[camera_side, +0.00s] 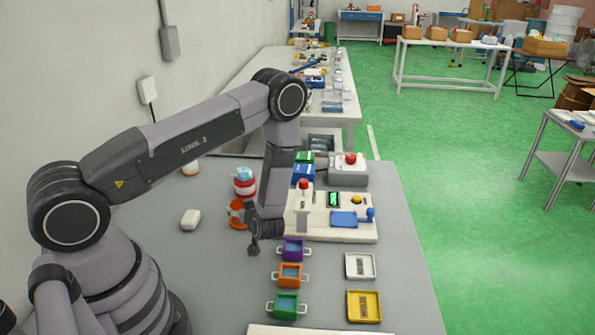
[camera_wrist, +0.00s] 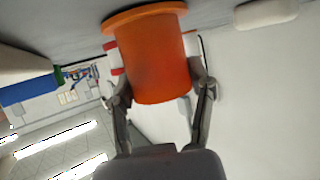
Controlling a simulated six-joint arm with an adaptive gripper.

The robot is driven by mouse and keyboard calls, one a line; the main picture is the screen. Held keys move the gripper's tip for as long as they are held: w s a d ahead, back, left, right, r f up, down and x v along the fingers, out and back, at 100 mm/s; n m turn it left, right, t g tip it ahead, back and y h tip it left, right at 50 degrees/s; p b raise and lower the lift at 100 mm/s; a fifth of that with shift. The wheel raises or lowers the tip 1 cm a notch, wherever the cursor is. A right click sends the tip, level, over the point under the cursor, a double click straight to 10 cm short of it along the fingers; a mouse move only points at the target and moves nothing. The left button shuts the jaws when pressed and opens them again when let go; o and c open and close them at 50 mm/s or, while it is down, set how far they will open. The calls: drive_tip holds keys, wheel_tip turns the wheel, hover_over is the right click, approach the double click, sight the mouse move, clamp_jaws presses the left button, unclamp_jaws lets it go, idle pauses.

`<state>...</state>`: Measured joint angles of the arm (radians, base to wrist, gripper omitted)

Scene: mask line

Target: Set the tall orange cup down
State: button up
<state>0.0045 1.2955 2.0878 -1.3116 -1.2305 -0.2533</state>
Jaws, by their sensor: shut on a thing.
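The tall orange cup (camera_side: 236,213) is low over the grey table, left of the white control panel; it also fills the middle of the wrist view (camera_wrist: 152,60). My gripper (camera_wrist: 158,95) is shut on its sides, one finger on each side. In the side view my gripper (camera_side: 247,214) partly covers the cup. The wrist picture is upside down, with the table at the top, and the cup's wide orange flange is at the table end. I cannot tell whether the flange touches the table.
A red-and-white container (camera_side: 244,187) stands just behind the cup. A white rounded block (camera_side: 190,219) lies to the left. The control panel (camera_side: 310,230) is close on the right. Purple (camera_side: 292,250), orange (camera_side: 290,275) and green (camera_side: 286,305) bins stand in front.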

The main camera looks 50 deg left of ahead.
drive_tip(key=shift+f, duration=0.15)
drive_tip(key=o, duration=1.1)
drive_tip(key=shift+o, duration=0.2)
